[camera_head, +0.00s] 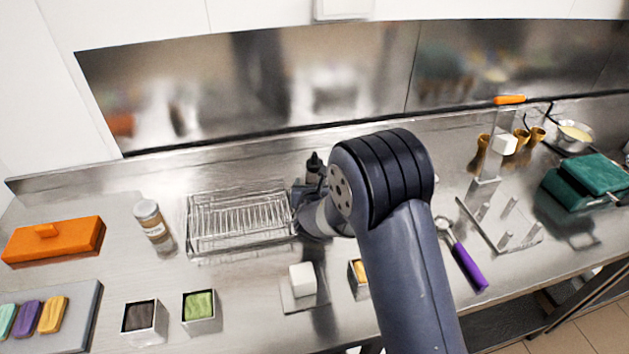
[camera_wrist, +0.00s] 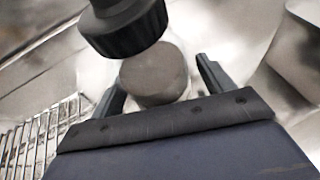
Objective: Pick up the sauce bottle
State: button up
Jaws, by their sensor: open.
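The sauce bottle (camera_head: 314,163) stands on the steel counter right of the wire rack, with its dark top showing above my gripper (camera_head: 305,195). The arm and gripper hide most of its body in the head view. In the wrist view the bottle shows a black ribbed cap (camera_wrist: 125,28) and a clear body with grey-brown contents (camera_wrist: 155,75). My gripper (camera_wrist: 160,78) is open, with one dark finger on each side of the bottle's body. I cannot tell whether either finger touches it.
The wire rack (camera_head: 240,222) is close on the left. A jar with a pale lid (camera_head: 150,222) stands farther left. A white block (camera_head: 302,280) and small square containers (camera_head: 202,310) are in front. A purple-handled scoop (camera_head: 468,268) lies right of the arm.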

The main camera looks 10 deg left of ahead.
aim_at(315, 157)
jog(key=shift+c, duration=0.4)
jog(key=shift+w, duration=0.1)
jog(key=c, duration=1)
notch_tip(315, 157, up, 10)
jog(key=shift+r, duration=0.1)
